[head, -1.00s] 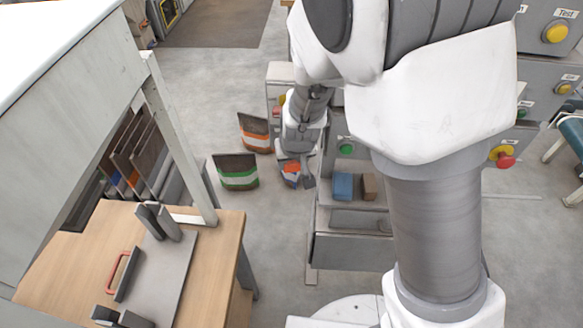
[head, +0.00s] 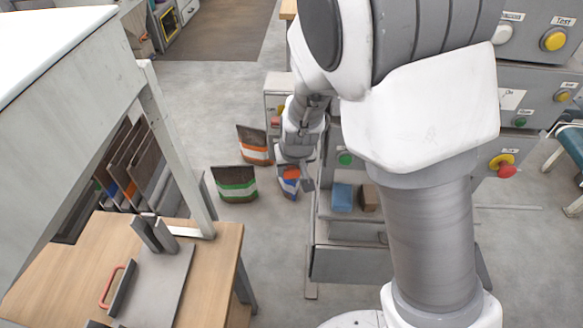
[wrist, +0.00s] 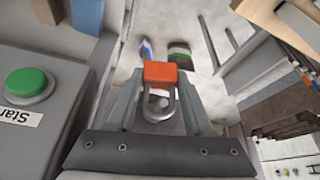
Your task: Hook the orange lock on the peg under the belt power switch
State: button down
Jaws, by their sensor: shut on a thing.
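My gripper (wrist: 160,100) is shut on the orange lock (wrist: 160,73). In the wrist view the lock's orange body points away from me, and its grey shackle lies between the fingers. In the head view my gripper (head: 299,180) hangs low beside the grey machine, and the lock shows only as a small orange patch there. A red-and-yellow switch (head: 277,118) sits on a narrow grey box behind my gripper. Another red-and-yellow knob (head: 504,166) is on the right panel. I cannot tell which is the belt power switch, and no peg can be made out.
A green Start button (wrist: 29,84) on a grey box is close at left of my gripper. Bags with green (head: 237,185) and orange (head: 256,146) stripes stand on the floor. A blue block (head: 342,197) rests on the machine. A wooden table (head: 70,262) is at left.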

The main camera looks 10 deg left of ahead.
jog(key=shift+c, duration=1.1)
grip_release()
